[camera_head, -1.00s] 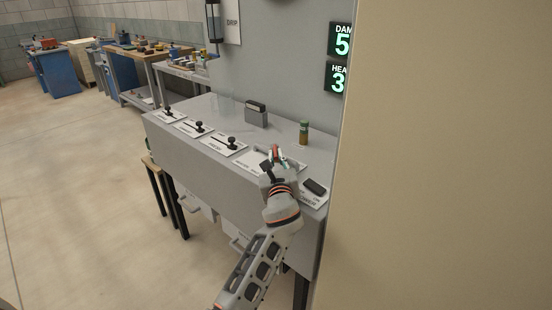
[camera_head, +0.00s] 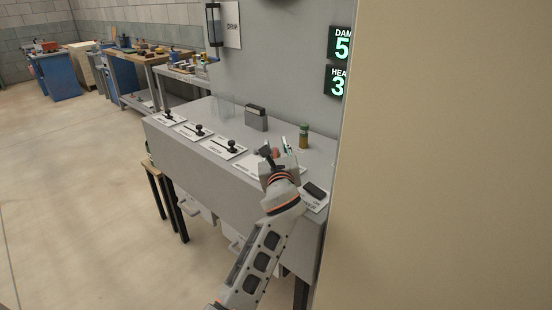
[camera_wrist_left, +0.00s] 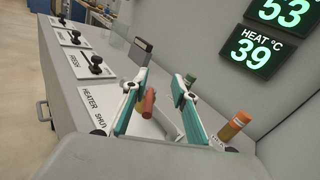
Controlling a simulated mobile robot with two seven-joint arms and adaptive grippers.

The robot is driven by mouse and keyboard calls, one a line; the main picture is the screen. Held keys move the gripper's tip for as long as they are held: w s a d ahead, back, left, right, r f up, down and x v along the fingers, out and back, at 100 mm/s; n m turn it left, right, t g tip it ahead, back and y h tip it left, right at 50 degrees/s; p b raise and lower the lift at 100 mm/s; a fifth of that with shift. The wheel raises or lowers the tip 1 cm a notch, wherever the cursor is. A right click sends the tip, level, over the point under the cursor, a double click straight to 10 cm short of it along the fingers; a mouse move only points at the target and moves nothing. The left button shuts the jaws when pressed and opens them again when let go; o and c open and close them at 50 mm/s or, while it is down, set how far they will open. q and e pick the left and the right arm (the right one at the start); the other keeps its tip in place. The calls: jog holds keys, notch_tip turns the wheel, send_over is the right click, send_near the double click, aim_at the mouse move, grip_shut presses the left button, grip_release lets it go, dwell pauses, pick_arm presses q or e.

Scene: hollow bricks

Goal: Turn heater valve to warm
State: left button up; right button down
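The white heater plate (camera_wrist_left: 88,103), lettered "HEATER SHUT", lies on the grey console; part of its lettering is hidden. A red and orange handle (camera_wrist_left: 149,101), seemingly the heater valve's, shows beside the left-hand finger in the left wrist view. Whether they touch I cannot tell. My left gripper (camera_head: 279,150) is over the plate, and its teal fingers (camera_wrist_left: 163,88) stand apart with a gap between them. The handle's base is hidden behind that finger. A display (camera_wrist_left: 258,52) reads "HEAT °C 39". My right gripper is not in view.
Several black-knobbed sliders (camera_head: 231,147) line the console to the left. A dark-topped grey block (camera_head: 256,118) and a green-capped jar (camera_head: 304,136) stand behind the gripper. A black item (camera_head: 315,190) lies right of it. A beige panel (camera_head: 445,150) blocks the right side.

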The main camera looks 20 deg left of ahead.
pick_arm(q)
notch_tip(320, 180, up, 5)
jog(key=shift+r, duration=0.1)
dwell(0.3)
jog(key=s+a+f+n+g, duration=0.3)
jog(key=s+a+f+n, duration=0.3)
jog(key=s+f, duration=0.45)
jog(key=s+a+f+n+g, duration=0.2)
jog(key=s+a+f+n, duration=0.35)
jog(key=s+f, duration=0.5)
jog(key=s+a+f+n+g+h, duration=0.1)
jog(key=s+f+n+g, duration=0.2)
jog(key=s, duration=0.5)
jog(key=s+a+f+n, duration=0.1)
jog(key=s+f+n, duration=0.25)
jog(key=s, duration=0.45)
jog(key=s+a+f+n+g+h, duration=0.1)
jog(key=s+f+n+g, duration=0.2)
jog(key=s, duration=0.4)
jog(key=d+f+n+t+h, duration=0.2)
jog(key=d+f, duration=0.3)
jog(key=d, duration=0.3)
jog(key=w+d+f+n+t+h+p, duration=0.1)
jog(key=d+f+n+t+h, duration=0.1)
jog(key=d+f+h, duration=0.3)
jog(key=d+f, duration=0.1)
jog(key=d, duration=0.2)
jog(key=shift+d+f+t, duration=0.2)
jog(key=shift+t, duration=0.2)
